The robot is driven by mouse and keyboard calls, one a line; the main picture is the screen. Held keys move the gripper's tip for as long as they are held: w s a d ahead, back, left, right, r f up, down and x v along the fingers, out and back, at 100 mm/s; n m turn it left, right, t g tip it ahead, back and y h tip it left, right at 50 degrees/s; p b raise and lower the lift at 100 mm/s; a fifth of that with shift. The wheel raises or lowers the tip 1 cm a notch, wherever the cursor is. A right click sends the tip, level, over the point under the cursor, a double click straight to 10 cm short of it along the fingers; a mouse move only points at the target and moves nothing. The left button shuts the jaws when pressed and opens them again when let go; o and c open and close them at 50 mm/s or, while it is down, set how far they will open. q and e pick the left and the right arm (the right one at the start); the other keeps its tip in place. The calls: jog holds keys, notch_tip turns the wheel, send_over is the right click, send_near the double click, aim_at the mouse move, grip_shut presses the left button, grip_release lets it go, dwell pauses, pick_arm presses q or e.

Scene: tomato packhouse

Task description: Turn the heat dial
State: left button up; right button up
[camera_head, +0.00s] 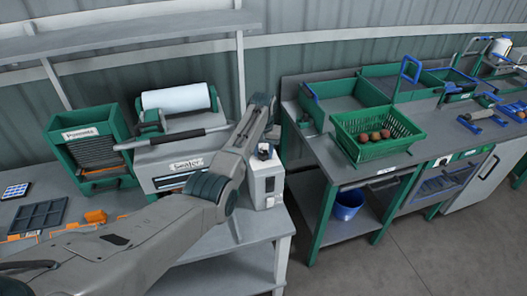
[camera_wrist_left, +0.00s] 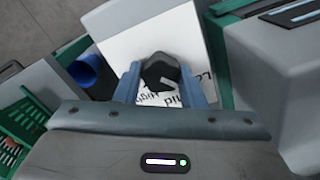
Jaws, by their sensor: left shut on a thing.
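The heat dial is a dark faceted knob (camera_wrist_left: 159,71) on a white panel (camera_wrist_left: 150,35) in the left wrist view. Printed words, partly hidden, sit around its lower side; "Low", "Mid" and "High" seem readable. A pale mark shows on the knob's lower right, on the side of the words. My left gripper (camera_wrist_left: 162,80) has one blue finger on each side of the knob and is shut on it. In the head view the dial's small white box (camera_head: 267,187) stands at the bench's right end, partly behind my left arm. My right gripper is not in view.
A sealing machine (camera_head: 168,163) with a white film roll (camera_head: 177,99) stands left of the box. A green rack (camera_head: 87,130) is farther left. Across a gap, a table holds a green crate (camera_head: 351,147) of tomatoes. A blue bucket (camera_head: 347,206) sits below.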

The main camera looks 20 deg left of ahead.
aim_at(263, 153)
pick_arm(q)
jog(key=m, duration=0.6)
jog(key=shift+r, duration=0.1)
dwell(0.5)
jog(key=o, duration=1)
jog(key=shift+r+b, duration=0.3)
jog(key=shift+r, duration=0.15)
notch_tip(263, 153, up, 10)
jog(key=b, duration=0.3)
jog(key=shift+b, duration=0.4)
